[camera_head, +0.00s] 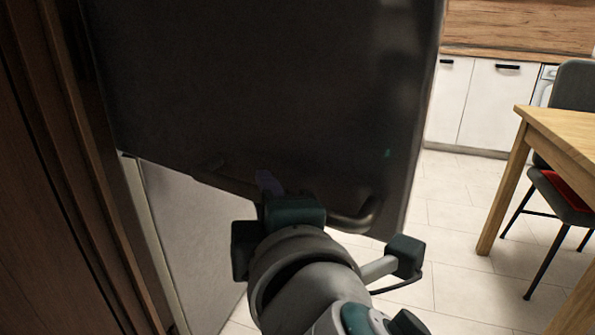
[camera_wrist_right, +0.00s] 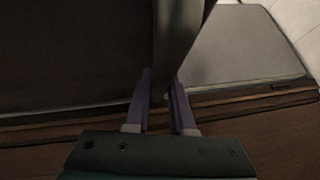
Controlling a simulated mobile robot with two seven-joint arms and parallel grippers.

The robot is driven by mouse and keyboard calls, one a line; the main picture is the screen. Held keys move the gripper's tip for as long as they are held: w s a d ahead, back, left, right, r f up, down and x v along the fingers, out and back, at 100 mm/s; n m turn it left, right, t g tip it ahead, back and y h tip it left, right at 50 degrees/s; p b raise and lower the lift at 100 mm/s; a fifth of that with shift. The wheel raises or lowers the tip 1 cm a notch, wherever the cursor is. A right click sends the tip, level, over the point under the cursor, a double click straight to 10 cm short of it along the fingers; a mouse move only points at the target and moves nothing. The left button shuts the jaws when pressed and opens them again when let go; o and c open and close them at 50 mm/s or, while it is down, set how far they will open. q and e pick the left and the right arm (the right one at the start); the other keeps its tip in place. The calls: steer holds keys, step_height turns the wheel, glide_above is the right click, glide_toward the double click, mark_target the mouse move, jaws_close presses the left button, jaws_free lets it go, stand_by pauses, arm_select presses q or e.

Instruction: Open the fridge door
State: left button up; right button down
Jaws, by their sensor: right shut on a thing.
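The fridge door (camera_head: 270,90) is a large dark panel filling the middle of the head view. Its lower edge stands out past the lighter grey lower panel (camera_head: 190,230), so it appears swung partly open. A curved handle (camera_head: 358,222) shows low on the door, partly hidden by my right arm. My right gripper (camera_head: 268,182) is at the door's lower part, with its fingers mostly hidden in the head view. In the right wrist view, the purple fingers of the gripper (camera_wrist_right: 162,98) are shut on the grey handle bar (camera_wrist_right: 178,40). My left gripper is not in view.
A brown wooden panel (camera_head: 45,200) stands close on the left. A wooden table (camera_head: 560,130) and a dark chair with a red seat (camera_head: 567,190) stand at the right. White cabinets (camera_head: 490,95) are behind. Tiled floor (camera_head: 450,215) is clear between door and table.

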steer(key=shift+f, duration=0.1)
steer(key=c, duration=0.8)
jaws_free()
steer(key=shift+o, duration=0.2)
steer(key=shift+s, duration=0.35)
steer(key=p+v, duration=0.2)
steer(key=v, duration=0.7)
steer(key=shift+d, duration=0.1)
steer(key=shift+c, duration=0.2)
